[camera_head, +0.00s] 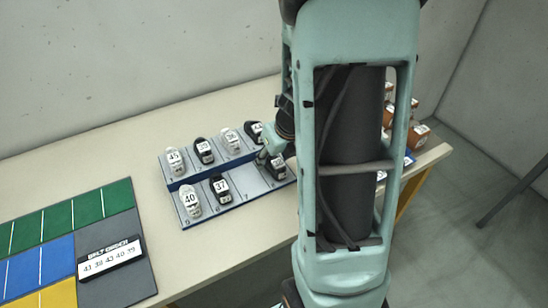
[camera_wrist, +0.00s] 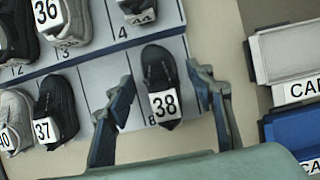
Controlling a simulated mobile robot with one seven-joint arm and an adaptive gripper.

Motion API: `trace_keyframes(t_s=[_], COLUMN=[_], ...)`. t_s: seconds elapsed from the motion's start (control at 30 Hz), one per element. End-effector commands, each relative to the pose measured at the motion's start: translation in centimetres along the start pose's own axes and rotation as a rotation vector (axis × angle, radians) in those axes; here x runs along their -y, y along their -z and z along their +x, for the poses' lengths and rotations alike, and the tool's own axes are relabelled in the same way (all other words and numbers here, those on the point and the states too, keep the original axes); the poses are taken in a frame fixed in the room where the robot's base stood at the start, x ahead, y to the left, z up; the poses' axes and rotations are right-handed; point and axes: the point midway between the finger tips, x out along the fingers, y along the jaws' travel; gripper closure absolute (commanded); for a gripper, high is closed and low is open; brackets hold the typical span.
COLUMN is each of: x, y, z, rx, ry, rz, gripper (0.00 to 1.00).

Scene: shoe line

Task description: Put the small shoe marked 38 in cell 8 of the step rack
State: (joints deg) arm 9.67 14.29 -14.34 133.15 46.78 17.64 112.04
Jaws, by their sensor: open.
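The small dark shoe marked 38 (camera_wrist: 158,72) rests in cell 8 of the step rack (camera_wrist: 98,84), its label facing the front edge. In the head view the shoe (camera_head: 277,170) is partly behind my arm. My gripper (camera_wrist: 160,80) is open, with one finger on each side of the shoe; a gap shows on both sides. In the head view my gripper (camera_head: 267,150) is at the right end of the step rack (camera_head: 243,184), mostly hidden by my arm.
Cell 7 beside it is empty. Shoe 37 (camera_head: 220,187) and shoe 40 (camera_head: 189,201) stand in the same lower row; the upper row holds several shoes. A sign board (camera_head: 110,258) and coloured mats lie at left. Bins (camera_wrist: 290,55) stand right of the rack.

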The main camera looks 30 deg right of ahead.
Motion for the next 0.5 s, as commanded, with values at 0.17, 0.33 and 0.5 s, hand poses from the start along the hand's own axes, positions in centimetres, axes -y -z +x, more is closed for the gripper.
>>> trace_keyframes(t_s=[0.17,0.33,0.5], x=[0.0,-0.1,-0.1], y=[-0.2,-0.4,-0.4], z=[-0.8,-3.8,-7.3], rx=[0.001,0.003,0.003], ry=[0.000,-0.001,-0.001], rz=[-0.001,-0.001,-0.001], gripper=[0.51,0.51,0.51])
